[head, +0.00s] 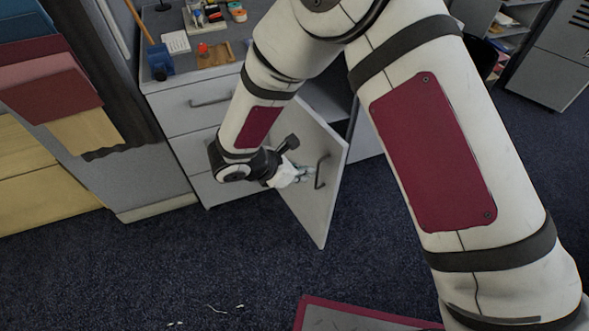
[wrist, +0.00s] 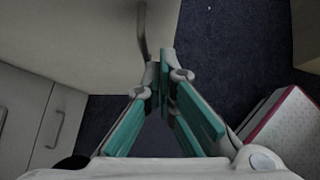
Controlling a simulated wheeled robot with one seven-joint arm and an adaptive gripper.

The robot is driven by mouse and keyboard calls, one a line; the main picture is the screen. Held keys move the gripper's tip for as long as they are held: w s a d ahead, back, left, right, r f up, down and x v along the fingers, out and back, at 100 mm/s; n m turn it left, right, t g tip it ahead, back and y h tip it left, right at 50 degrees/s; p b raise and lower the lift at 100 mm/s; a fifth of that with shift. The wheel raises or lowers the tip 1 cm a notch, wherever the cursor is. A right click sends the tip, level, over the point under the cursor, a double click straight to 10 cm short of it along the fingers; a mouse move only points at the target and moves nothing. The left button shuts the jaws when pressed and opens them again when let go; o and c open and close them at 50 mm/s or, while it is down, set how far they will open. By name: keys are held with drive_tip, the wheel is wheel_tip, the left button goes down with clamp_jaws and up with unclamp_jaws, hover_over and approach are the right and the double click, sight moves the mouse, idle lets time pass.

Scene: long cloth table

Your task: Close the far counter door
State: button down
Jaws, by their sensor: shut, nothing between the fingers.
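The grey counter door (head: 328,207) stands open in the head view, swung out from the counter into the room. Its dark bar handle (head: 320,172) is on the face turned toward the right. My gripper (head: 302,174) is next to the handle, in front of the door. In the wrist view the door panel (wrist: 85,35) fills the upper left, and the handle (wrist: 143,32) hangs just beyond my fingertips (wrist: 160,72). The fingers are together with nothing between them. Whether they touch the door or handle is unclear. My arm hides part of the counter opening.
Grey drawers (head: 190,104) with bar handles are left of the door. Small items, including a red-topped one (head: 203,49), lie on the counter top. A grey cabinet (head: 562,55) stands at the far right. The blue carpet (head: 150,265) is largely open in front.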

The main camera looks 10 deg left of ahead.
sight(333, 169)
drive_tip(key=shift+w+d+f, duration=0.35)
drive_tip(key=shift+w+d, duration=0.35)
drive_tip(key=shift+w, duration=0.05)
drive_tip(key=shift+w+d+f, duration=0.3)
drive_tip(key=shift+w+d, duration=0.4)
drive_tip(key=shift+w, duration=0.05)
drive_tip(key=shift+w+d+f, duration=0.35)
drive_tip(key=shift+w+d, duration=0.35)
drive_tip(key=shift+w, duration=0.05)
